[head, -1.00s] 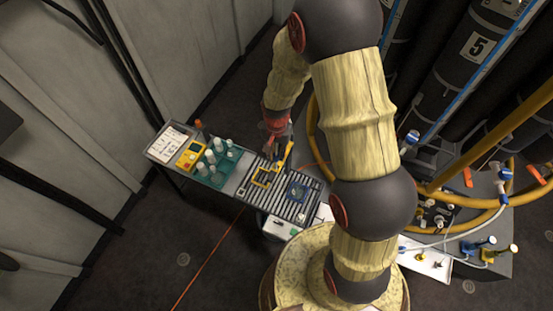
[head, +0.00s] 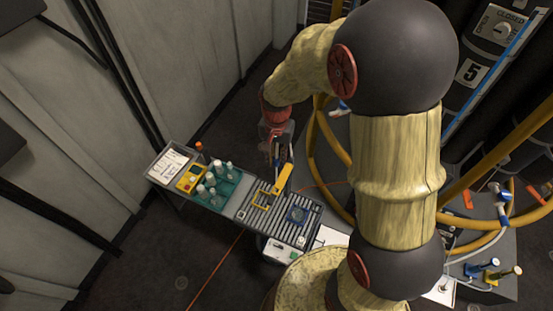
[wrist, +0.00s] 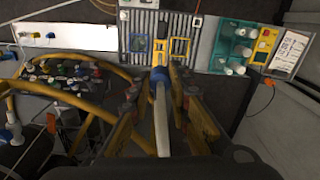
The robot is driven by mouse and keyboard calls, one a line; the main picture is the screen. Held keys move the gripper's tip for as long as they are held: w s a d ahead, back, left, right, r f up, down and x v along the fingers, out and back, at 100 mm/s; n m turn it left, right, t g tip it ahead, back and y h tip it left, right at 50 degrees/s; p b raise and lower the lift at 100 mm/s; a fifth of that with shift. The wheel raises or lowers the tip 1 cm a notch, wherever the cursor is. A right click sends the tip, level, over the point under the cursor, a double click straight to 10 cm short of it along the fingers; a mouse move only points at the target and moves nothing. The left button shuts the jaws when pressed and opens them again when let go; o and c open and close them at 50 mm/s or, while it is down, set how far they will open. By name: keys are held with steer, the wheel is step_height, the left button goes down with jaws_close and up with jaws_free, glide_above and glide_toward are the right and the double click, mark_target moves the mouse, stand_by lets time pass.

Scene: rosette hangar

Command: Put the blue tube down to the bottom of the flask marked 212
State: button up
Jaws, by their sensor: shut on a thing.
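My gripper (head: 278,152) hangs above the far side of the bench in the head view. In the wrist view my gripper (wrist: 162,88) is shut on a long pale tube with a blue end (wrist: 161,112), the blue tube. The tube points away from the wrist towards the bench, apparently clear of it. Several pale flasks stand in a green rack (head: 233,198), left of my gripper in the head view. The rack also shows at the wrist view's upper right (wrist: 222,47). No number can be read, so I cannot tell which flask is 212.
A slatted tray (head: 270,218) carries a yellow frame (head: 262,207) and a blue frame (head: 297,215). A yellow instrument (head: 191,178) and a paper sheet (head: 168,166) lie beyond the rack. Yellow hoops (head: 331,149) and dark cylinders stand to the right.

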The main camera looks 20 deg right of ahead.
step_height(320, 180, up, 12)
steer(key=p, duration=0.7)
steer(key=shift+f, duration=0.25)
stand_by(1.2)
steer(key=s+d+f+b, duration=0.1)
steer(key=d+f+b, duration=0.2)
steer(key=f+b, duration=0.5)
steer(key=s+d+f+b, duration=0.1)
steer(key=d+f+b, duration=0.2)
steer(key=f+b, duration=0.5)
steer(key=s+d+f+b, duration=0.1)
steer(key=d+f+b, duration=0.2)
steer(key=f+b, duration=0.6)
step_height(320, 180, down, 10)
steer(key=shift+s+d+r, duration=0.2)
steer(key=shift+s+d, duration=0.1)
steer(key=shift+f+b, duration=0.3)
steer(key=shift+f, duration=0.2)
steer(key=shift+f+b, duration=0.45)
steer(key=shift+f, duration=0.4)
